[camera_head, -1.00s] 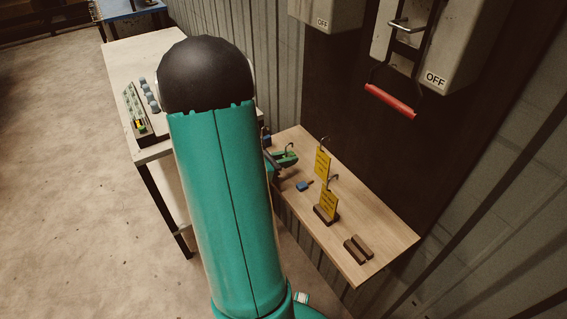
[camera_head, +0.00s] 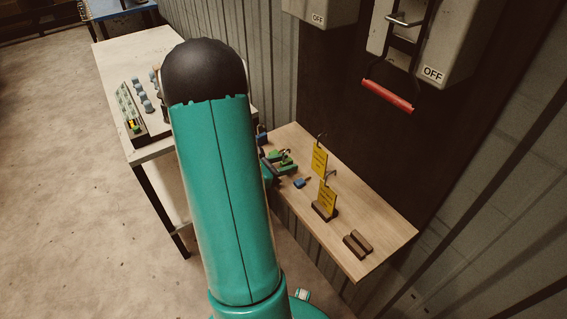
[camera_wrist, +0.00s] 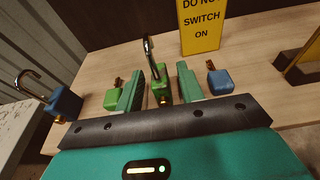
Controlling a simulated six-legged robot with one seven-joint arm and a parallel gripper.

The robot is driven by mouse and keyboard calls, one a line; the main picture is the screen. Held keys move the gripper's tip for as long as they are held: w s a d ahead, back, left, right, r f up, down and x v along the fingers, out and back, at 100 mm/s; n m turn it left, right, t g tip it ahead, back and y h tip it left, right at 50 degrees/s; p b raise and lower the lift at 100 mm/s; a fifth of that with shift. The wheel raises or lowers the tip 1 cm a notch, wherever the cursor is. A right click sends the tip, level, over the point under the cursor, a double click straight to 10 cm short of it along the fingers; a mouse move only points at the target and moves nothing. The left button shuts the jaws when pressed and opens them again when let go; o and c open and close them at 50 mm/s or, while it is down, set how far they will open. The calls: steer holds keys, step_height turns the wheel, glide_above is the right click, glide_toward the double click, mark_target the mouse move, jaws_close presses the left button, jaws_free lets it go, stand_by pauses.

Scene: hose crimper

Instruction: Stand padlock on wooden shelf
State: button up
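A green padlock (camera_wrist: 162,91) with a raised metal shackle stands on the wooden shelf (camera_head: 352,205). My gripper (camera_wrist: 160,76) is open, with one green finger on each side of the padlock and visible gaps between. The padlock's lower part is hidden behind the gripper's dark front edge. In the head view my gripper (camera_head: 277,165) is small and partly behind my arm, at the shelf's left end. A blue padlock (camera_wrist: 64,104) with its shackle up is to the left of my gripper.
A green-headed key (camera_wrist: 112,98) and a blue-headed key (camera_wrist: 219,81) lie either side of my fingers. Yellow tags (camera_head: 328,198) stand on the shelf, with brown blocks (camera_head: 357,243) nearer its right end. A panel wall rises behind; a bench (camera_head: 108,65) stands left.

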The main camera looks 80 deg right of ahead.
steer(key=shift+r, duration=0.2)
steer(key=v, duration=1.2)
steer(key=shift+w+f, duration=0.1)
